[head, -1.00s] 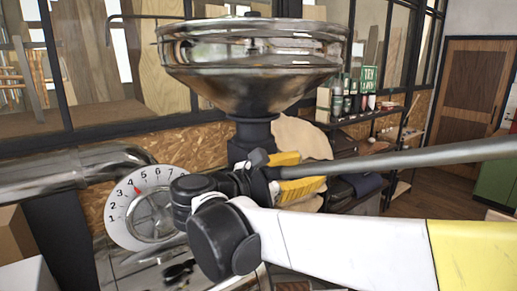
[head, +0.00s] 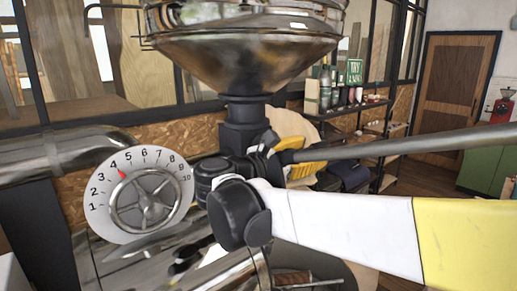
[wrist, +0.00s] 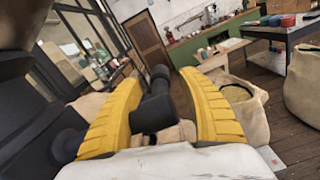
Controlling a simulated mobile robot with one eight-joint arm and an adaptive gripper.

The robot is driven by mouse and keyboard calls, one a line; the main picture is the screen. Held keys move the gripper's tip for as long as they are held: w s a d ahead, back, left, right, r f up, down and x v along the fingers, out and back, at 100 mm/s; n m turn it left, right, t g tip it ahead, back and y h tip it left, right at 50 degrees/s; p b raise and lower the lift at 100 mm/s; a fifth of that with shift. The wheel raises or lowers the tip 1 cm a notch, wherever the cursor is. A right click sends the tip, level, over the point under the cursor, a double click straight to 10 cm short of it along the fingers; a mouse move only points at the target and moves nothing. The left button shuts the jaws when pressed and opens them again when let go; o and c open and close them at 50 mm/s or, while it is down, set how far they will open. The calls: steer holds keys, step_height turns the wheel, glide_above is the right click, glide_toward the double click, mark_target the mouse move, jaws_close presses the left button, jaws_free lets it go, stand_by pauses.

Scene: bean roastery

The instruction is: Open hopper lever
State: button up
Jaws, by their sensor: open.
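The metal hopper (head: 245,55) is a shiny funnel on a black neck (head: 243,125), top centre in the head view. A short black lever-like piece with a thick rounded end (wrist: 154,114) shows in the wrist view. My gripper (wrist: 165,110) is open, with one yellow finger on each side of this piece. I cannot tell whether either finger touches it. In the head view my gripper (head: 305,160) is just right of the hopper neck, partly hidden by my arm, so the lever's joint with the neck is unclear.
A round numbered dial (head: 144,200) with a red pointer near 4 is left of my arm. A grey bar (head: 400,146) crosses to the right. Behind are a shelf with bottles (head: 340,95) and a wooden door (head: 455,90). A sack (wrist: 240,105) stands on the floor.

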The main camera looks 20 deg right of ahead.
mark_target(313, 149)
steer(key=shift+x, duration=1.55)
steer(key=shift+s+a, duration=0.1)
jaws_close()
